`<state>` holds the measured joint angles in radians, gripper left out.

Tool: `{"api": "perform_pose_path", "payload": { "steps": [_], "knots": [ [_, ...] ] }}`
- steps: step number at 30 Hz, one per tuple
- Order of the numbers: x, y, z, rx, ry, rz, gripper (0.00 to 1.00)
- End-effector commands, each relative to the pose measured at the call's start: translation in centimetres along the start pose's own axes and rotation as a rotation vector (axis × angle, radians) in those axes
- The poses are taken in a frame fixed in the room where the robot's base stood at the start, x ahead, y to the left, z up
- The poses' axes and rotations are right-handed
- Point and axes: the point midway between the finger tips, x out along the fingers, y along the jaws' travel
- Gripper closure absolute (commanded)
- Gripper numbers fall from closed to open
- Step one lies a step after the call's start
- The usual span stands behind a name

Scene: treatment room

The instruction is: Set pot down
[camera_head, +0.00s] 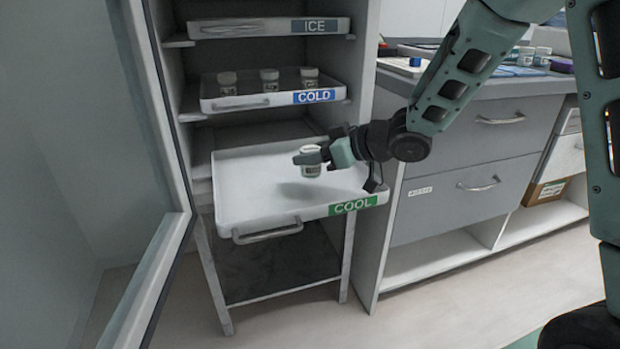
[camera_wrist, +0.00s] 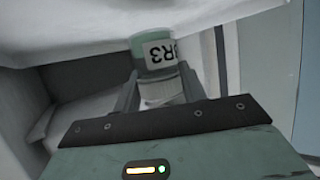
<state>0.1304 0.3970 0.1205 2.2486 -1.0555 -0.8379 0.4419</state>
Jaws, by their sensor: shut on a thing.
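A small pot (camera_head: 311,161) with a white label and a pale lid is held by my gripper (camera_head: 322,157) over the pulled-out COOL tray (camera_head: 245,190). In the wrist view the pot (camera_wrist: 155,48) shows its label, reading "R3" in part, between the two fingers of my gripper (camera_wrist: 160,88). The gripper is shut on the pot. A soft shadow lies on the tray below the pot, and I cannot tell whether its base touches the tray. The COOL tray is white, with a green label, and otherwise empty.
Above it, the COLD tray (camera_head: 240,103) holds three similar pots, and the ICE tray (camera_head: 260,28) is higher still. An open glass door (camera_head: 90,150) stands at the left. A grey drawer counter (camera_head: 470,190) with several pots on top is at the right.

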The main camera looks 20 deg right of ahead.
Motion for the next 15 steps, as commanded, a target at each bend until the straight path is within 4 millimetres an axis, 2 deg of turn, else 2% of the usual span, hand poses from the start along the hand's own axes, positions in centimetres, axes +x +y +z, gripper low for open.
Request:
{"api": "perform_pose_path", "payload": {
  "steps": [3,7,15],
  "knots": [
    [0.8,0.0,2.1,0.002,-0.002,-0.002,0.81],
    [1.6,0.0,3.9,0.002,-0.002,-0.001,0.81],
    [1.6,0.0,4.0,-0.001,0.000,0.000,0.81]
  ]
}}
